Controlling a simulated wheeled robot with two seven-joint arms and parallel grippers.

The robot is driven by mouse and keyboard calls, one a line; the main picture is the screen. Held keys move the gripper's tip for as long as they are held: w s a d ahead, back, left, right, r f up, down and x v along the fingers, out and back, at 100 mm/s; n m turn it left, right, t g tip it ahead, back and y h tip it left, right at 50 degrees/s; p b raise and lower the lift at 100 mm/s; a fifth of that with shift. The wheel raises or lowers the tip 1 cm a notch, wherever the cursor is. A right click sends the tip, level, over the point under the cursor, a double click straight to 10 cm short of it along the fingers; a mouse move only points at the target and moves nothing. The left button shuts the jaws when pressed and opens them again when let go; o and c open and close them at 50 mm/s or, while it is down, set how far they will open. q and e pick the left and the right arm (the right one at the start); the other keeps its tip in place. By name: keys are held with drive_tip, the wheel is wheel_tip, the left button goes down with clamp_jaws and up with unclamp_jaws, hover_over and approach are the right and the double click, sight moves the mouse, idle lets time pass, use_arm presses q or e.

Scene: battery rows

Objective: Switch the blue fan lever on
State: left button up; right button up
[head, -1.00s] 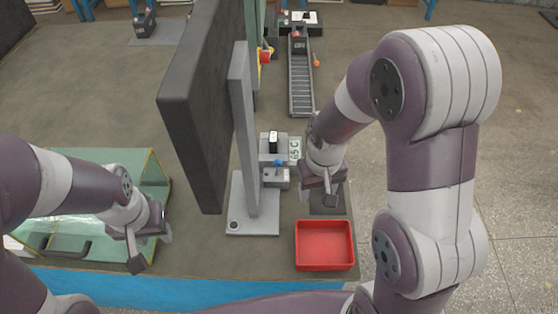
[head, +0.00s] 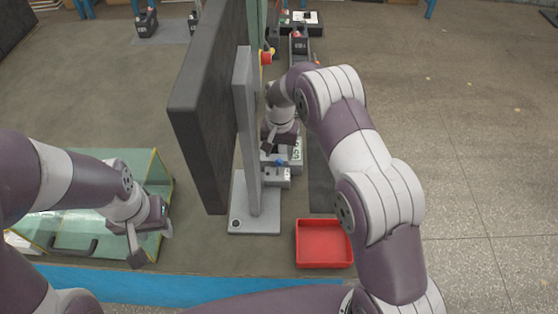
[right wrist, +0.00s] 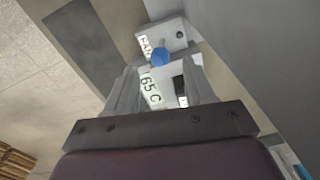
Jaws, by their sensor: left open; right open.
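The blue fan lever (head: 280,163) is a small blue knob on a grey box (head: 276,179) beside the grey post. In the right wrist view the blue lever (right wrist: 161,58) shows just beyond the fingertips, near a label partly reading FAN (right wrist: 146,46). Whether it stands on or off is not clear. My right gripper (head: 279,150) is open and empty, just behind the lever in the head view; its fingers (right wrist: 160,82) show apart in the wrist view. I cannot tell whether it touches anything. My left gripper (head: 152,246) is open and empty over the glass-walled tank's right side.
A tall dark panel (head: 205,120) and its grey post (head: 246,130) stand close left of the right gripper. A 65 C sign (right wrist: 151,90) lies by the fingers. A red tray (head: 323,243) sits in front. The glass tank (head: 150,165) is at left.

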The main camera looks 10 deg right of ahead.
sight(281, 164)
wheel_tip(281, 164, down, 6)
drive_tip(key=shift+f+p, duration=0.1)
drive_tip(key=shift+p, duration=0.25)
clamp_jaws()
drive_tip(key=shift+d+f+y+b, duration=0.2)
drive_tip(key=shift+d+y+b, duration=0.1)
drive_tip(key=shift+y+b, duration=0.2)
drive_tip(key=y+b, duration=0.1)
drive_tip(key=b, duration=0.1)
drive_tip(key=d+f+y+b, duration=0.1)
drive_tip(key=t+y+b, duration=0.1)
drive_tip(key=b, duration=0.1)
drive_tip(key=shift+s+d+f+b, duration=0.15)
drive_tip(key=shift+d+f+b, duration=0.05)
drive_tip(key=shift+d+b, duration=0.1)
drive_tip(key=shift+s+d+r+y+b, duration=0.15)
drive_tip(key=shift+r+y+b, duration=0.2)
drive_tip(key=shift+y+b, duration=0.2)
drive_tip(key=shift+r, duration=0.15)
unclamp_jaws()
